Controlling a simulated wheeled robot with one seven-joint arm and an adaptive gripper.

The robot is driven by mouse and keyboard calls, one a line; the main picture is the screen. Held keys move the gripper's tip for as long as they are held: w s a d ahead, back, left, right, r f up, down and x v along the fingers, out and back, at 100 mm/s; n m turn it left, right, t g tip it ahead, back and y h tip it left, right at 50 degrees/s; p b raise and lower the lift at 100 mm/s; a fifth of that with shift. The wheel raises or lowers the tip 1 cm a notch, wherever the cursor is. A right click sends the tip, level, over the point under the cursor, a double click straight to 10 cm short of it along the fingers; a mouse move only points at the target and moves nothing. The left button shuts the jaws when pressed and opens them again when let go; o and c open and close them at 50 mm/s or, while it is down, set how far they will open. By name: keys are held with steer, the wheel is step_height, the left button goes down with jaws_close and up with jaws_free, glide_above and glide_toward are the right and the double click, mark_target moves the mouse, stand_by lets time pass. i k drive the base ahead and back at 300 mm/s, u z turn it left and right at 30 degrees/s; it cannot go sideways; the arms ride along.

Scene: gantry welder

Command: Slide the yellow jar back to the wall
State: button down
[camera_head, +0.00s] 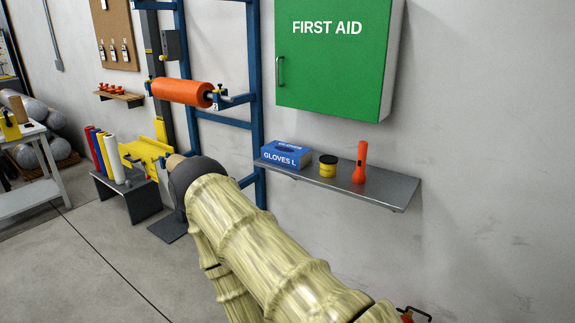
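The yellow jar (327,171) is a small round jar with a dark lid, standing upright on a grey wall shelf (390,192). It stands between a blue glove box (287,154) on its left and an orange flashlight (359,163) on its right. Some shelf surface shows in front of it; the gap to the wall behind is hard to judge. My gripper's fingers cannot be made out beyond the dark arm joint.
A green first aid cabinet (333,55) hangs above the shelf. A blue rack (255,90) with an orange roll (182,92) stands left of the shelf. Coloured rolls (114,158) stand on a low dark stand further left. Floor at lower left is clear.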

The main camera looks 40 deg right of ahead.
mark_target(328, 163)
steer(key=z, duration=0.3)
steer(key=i, duration=0.85)
steer(key=z, duration=0.6)
